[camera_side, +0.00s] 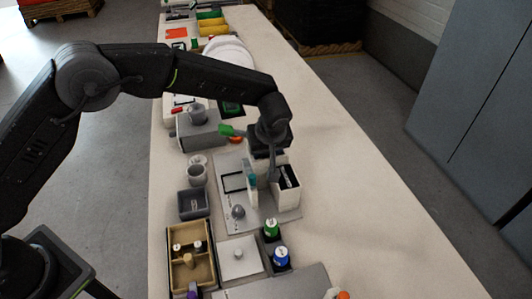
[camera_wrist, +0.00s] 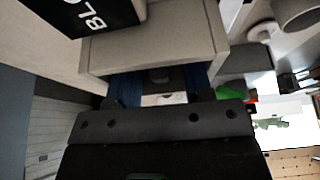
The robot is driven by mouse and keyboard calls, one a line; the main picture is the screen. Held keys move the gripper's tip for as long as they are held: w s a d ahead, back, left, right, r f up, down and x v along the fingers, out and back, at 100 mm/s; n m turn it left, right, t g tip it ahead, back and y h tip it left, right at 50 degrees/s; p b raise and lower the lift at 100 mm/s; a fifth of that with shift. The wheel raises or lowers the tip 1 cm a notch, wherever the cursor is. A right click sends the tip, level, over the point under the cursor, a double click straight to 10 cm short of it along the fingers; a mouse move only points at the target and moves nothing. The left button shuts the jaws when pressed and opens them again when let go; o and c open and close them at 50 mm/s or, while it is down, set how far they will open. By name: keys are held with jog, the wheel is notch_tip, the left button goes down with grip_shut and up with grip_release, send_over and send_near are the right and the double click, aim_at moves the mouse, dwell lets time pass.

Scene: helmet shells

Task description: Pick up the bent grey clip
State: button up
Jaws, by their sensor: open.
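My gripper (camera_side: 264,170) is over the grey board in the middle of the table, beside a white box. In the wrist view my gripper (camera_wrist: 160,86) has its two blue finger pads apart, one on each side of a gap. A small dark grey piece (camera_wrist: 158,75) shows in that gap, in front of a beige box-like part. I cannot tell whether it is the bent grey clip or whether the pads touch it. I cannot make out the clip in the side view, where the wrist and the white box hide part of the board.
The white box (camera_side: 287,190) with a black label stands close right of my gripper. A grey board (camera_side: 230,213) lies below. Green (camera_side: 271,229) and blue (camera_side: 281,257) capped jars, a tan tray (camera_side: 190,284) and a dark grey bin (camera_side: 194,204) stand nearer. The table's right side is clear.

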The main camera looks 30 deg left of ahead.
jog(key=shift+w+f, duration=0.1)
jog(key=shift+f, duration=0.2)
grip_shut()
jog(key=shift+r, duration=0.1)
jog(key=shift+r, duration=0.55)
jog(key=r, duration=0.1)
jog(key=a+r, duration=0.1)
jog(key=r, duration=0.1)
jog(key=shift+a+r, duration=0.15)
jog(key=shift+r, duration=0.15)
jog(key=s+a+r, duration=0.1)
jog(key=a+r, duration=0.5)
jog(key=a, duration=0.4)
jog(key=shift+s+a, duration=0.2)
jog(key=shift+s, duration=0.2)
